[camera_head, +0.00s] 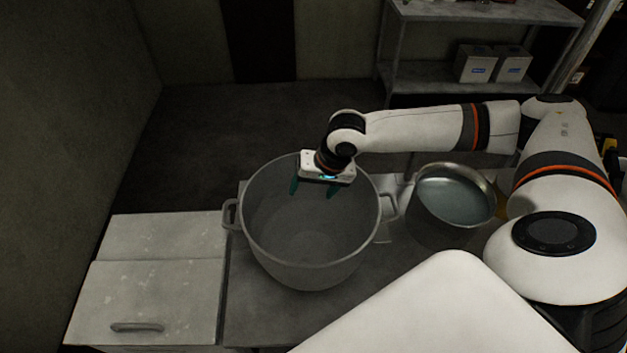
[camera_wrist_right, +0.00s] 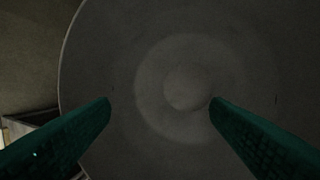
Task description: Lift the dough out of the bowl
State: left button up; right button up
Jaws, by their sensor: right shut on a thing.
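A large grey metal bowl (camera_head: 262,240) with two side handles stands on the table. My right gripper (camera_head: 313,190) points down inside the far part of its rim. In the right wrist view, the green fingers (camera_wrist_right: 160,102) stand apart, with a pale round shape, seemingly the dough (camera_wrist_right: 175,105), between and below them. The right gripper is shut on it, though the dark picture barely shows contact. The dough is not distinct in the head view. My left gripper is not in view.
A smaller metal pot (camera_head: 452,195) with greyish contents stands right of the bowl. A pale lidded box (camera_head: 150,290) with a handle is at the left. A shelf (camera_head: 430,75) with two boxes stands behind. The dark floor behind the bowl is clear.

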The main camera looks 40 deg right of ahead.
jog(key=shift+r, duration=0.15)
jog(key=shift+r, duration=1.95)
jog(key=shift+r, duration=0.1)
jog(key=shift+r, duration=0.9)
jog(key=shift+a+f, duration=0.1)
